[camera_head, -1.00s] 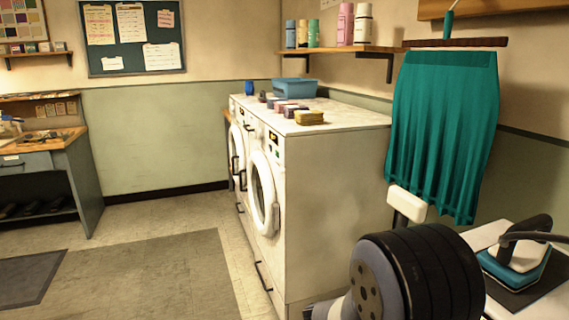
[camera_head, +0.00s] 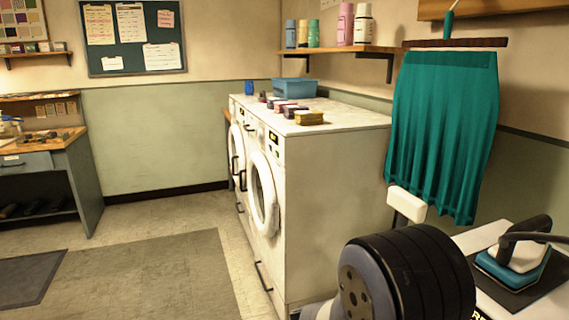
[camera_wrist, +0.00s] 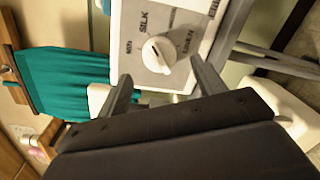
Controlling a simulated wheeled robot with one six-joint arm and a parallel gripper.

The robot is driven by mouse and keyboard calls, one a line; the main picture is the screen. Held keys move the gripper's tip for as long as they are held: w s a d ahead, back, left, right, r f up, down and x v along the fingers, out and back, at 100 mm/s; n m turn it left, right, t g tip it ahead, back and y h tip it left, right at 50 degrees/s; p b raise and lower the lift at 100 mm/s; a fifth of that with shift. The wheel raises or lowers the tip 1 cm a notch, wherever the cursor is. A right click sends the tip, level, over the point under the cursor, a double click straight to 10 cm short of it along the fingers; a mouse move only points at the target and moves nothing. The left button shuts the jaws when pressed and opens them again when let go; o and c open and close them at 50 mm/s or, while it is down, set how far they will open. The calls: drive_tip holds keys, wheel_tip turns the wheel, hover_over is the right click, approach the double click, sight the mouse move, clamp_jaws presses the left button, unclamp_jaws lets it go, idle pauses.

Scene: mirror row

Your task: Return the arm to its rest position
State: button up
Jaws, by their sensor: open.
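My gripper (camera_wrist: 160,72) shows in the wrist view with its two grey fingers spread apart. Beyond the fingers is a grey panel (camera_wrist: 182,22) with a white dial (camera_wrist: 158,54) and words such as SILK and LINEN. The dial appears in line with the gap between the fingers, and no finger is seen touching it. In the head view my arm's black joint fills the lower right, and the gripper itself is not visible there.
A teal cloth (camera_head: 442,130) hangs at the right, also in the wrist view (camera_wrist: 65,80). An iron (camera_head: 520,250) stands on a dark pad at the lower right. White washing machines (camera_head: 320,190) carry a blue basket (camera_head: 294,91). The floor at left is clear.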

drive_tip(key=x, duration=0.5)
drive_tip(key=s+a+n+h+p, duration=0.1)
drive_tip(key=s+a+n+p, duration=0.1)
drive_tip(key=a+n+p, duration=0.7)
drive_tip(key=p, duration=0.3)
drive_tip(key=shift+s+a+n+p, duration=0.3)
drive_tip(key=shift+s+a+p, duration=0.05)
drive_tip(key=shift+a+p, duration=0.05)
idle(0.5)
